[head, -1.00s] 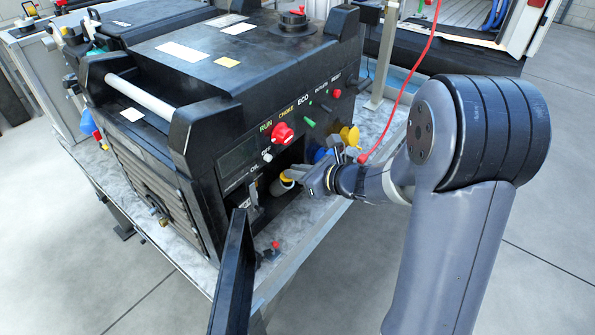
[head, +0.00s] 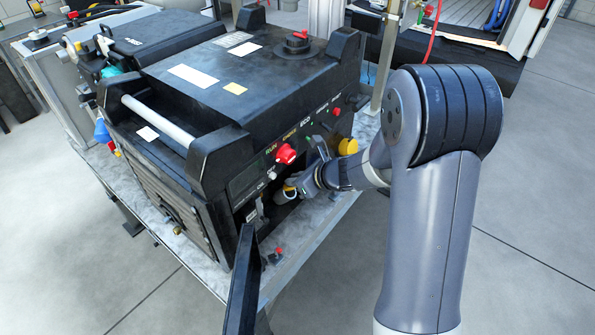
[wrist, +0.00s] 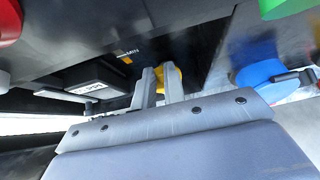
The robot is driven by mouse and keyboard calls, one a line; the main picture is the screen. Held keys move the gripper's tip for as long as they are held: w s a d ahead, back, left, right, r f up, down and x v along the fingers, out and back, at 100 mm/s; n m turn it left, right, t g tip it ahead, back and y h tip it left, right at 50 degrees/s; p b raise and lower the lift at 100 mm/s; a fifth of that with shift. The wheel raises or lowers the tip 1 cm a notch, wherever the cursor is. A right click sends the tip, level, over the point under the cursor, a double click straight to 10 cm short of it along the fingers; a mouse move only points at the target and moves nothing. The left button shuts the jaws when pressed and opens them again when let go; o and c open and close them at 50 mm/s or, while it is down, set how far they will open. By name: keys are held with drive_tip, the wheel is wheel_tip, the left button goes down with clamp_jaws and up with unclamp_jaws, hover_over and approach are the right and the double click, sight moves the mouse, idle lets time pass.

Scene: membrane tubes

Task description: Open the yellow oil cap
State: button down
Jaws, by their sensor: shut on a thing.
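The yellow oil cap (wrist: 172,76) sits inside the dark recess at the lower front of the black generator (head: 215,75). In the wrist view my gripper (wrist: 160,76) has its two grey fingers at the cap, closed on it. The fingers and palm hide part of the cap. In the head view my gripper (head: 291,188) reaches into the recess from the right, and only a small bit of yellow shows by its tips. Whether the cap has turned cannot be seen.
An open black flap (head: 243,282) stands in front of the recess. A red knob (head: 286,153) and a yellow socket cover (head: 347,147) sit on the panel above. A blue socket cover (wrist: 257,61) is close at right in the wrist view. Clear floor lies right.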

drive_tip(key=shift+w+a+r+p, duration=0.15)
drive_tip(key=shift+r+p, duration=0.2)
drive_tip(key=shift+p, duration=0.5)
drive_tip(key=shift+f+g+h+p, duration=0.2)
drive_tip(key=shift+g+h+p, duration=0.1)
drive_tip(key=shift+h+p, duration=0.1)
drive_tip(key=c, duration=1.5)
unclamp_jaws()
drive_tip(key=shift+r, duration=0.1)
drive_tip(key=v, duration=1)
drive_tip(key=shift+s+r, duration=0.2)
